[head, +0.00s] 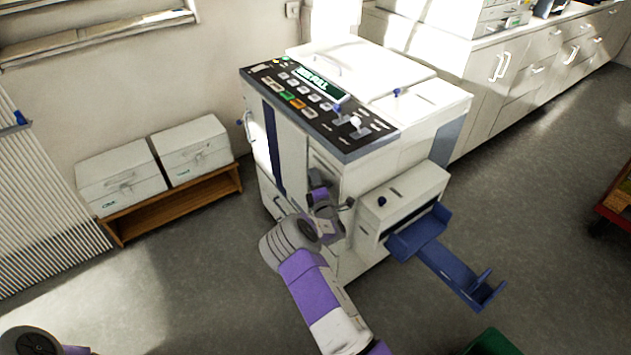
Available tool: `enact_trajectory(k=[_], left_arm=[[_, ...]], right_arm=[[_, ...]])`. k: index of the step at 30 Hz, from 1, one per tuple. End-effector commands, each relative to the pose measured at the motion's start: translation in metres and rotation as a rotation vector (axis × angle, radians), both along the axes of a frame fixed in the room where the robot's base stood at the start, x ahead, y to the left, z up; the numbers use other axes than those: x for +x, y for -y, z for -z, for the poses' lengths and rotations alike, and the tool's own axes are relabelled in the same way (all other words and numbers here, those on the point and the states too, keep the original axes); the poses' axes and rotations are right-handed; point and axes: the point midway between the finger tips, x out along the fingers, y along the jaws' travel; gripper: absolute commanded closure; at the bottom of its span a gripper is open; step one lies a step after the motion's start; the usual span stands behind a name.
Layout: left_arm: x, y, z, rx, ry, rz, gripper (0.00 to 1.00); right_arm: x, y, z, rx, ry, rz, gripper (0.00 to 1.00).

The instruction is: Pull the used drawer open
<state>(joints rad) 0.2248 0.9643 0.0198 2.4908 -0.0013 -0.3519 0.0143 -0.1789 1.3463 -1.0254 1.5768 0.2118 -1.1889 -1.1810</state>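A white copier-like machine (291,147) stands mid-view, with a dark control panel and a lit display (318,84) whose text seems to end in "FULL". My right arm reaches up from the bottom to the machine's front. The arm and wrist hide much of this area, so I cannot make out a drawer marked used, nor whether the fingers touch or hold anything. My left gripper is out of view; only a part of my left arm shows at the bottom left.
A blue tray (447,264) juts from the feed unit (398,198), right of my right arm. White boxes (122,178) sit on a low wooden shelf (178,201) at left. A green bin (492,343) is at the bottom edge. Grey floor is clear at lower left.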

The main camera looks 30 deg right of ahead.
Motion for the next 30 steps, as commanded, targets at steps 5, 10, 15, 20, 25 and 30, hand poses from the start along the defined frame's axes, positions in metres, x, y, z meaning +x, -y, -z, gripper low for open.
enact_trajectory(k=[5, 10, 15, 20, 25, 30], left_arm=[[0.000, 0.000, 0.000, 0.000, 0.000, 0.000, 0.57], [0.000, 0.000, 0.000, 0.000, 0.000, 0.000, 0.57], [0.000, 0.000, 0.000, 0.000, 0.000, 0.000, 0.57], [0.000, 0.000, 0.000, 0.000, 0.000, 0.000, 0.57], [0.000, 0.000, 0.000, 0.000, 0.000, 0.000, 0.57], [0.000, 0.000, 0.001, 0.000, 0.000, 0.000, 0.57]], right_arm=[[0.000, 0.000, 0.000, 0.000, -0.001, 0.000, 0.62], [0.000, 0.000, 0.000, 0.000, -0.001, 0.000, 0.80], [0.000, 0.000, 0.000, 0.000, -0.001, 0.000, 1.00], [0.000, 0.000, 0.000, 0.000, 0.000, 0.000, 1.00], [0.000, -0.001, 0.000, 0.001, 0.000, 0.000, 1.00], [-0.001, -0.014, 0.000, 0.002, 0.000, -0.002, 1.00]])
